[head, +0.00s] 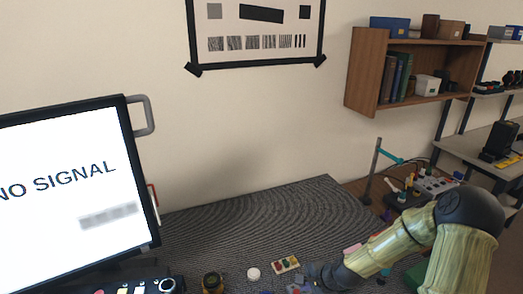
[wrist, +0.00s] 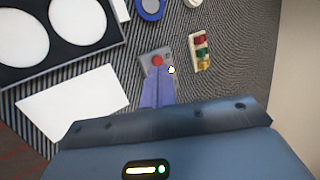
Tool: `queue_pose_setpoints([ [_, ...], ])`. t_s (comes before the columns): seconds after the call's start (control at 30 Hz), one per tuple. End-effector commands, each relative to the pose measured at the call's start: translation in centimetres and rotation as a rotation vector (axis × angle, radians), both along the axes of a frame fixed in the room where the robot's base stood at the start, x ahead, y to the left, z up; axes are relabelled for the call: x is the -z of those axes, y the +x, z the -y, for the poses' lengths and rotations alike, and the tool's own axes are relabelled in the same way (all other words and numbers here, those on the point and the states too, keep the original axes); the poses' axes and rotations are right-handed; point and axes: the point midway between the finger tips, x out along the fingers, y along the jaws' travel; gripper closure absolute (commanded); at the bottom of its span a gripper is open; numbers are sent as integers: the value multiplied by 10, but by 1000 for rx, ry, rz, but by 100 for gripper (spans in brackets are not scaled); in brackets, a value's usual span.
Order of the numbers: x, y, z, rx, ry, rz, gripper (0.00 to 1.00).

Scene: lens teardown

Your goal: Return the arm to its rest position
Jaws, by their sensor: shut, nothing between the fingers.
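My gripper (wrist: 163,80) shows in the wrist view as two bluish fingers, closed together with nothing between them. Its tips are over or beside a small grey box with a red button (wrist: 157,61); I cannot tell whether they touch it. In the head view my arm reaches in from the lower right, bent down, and my gripper (head: 316,276) is low over the dark patterned mat (head: 270,220). The rest position itself is not marked in either view.
A small block with red, green and yellow parts (wrist: 201,52) lies just right of my fingers. A white sheet (wrist: 75,102) and a dark tray with white discs (wrist: 118,33) lie left. A monitor (head: 75,190) stands left; a shelf (head: 362,75) hangs right. The mat's back is clear.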

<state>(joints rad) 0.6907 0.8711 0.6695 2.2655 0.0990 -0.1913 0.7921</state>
Motion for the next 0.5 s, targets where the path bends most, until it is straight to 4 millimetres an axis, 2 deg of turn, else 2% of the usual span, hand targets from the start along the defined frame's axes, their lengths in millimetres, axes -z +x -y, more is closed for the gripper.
queue_pose_setpoints([
  [0.27,-47,-47,2,-408,-311,0,100],
  [0.5,-98,-86,9,-698,-515,7,100],
])
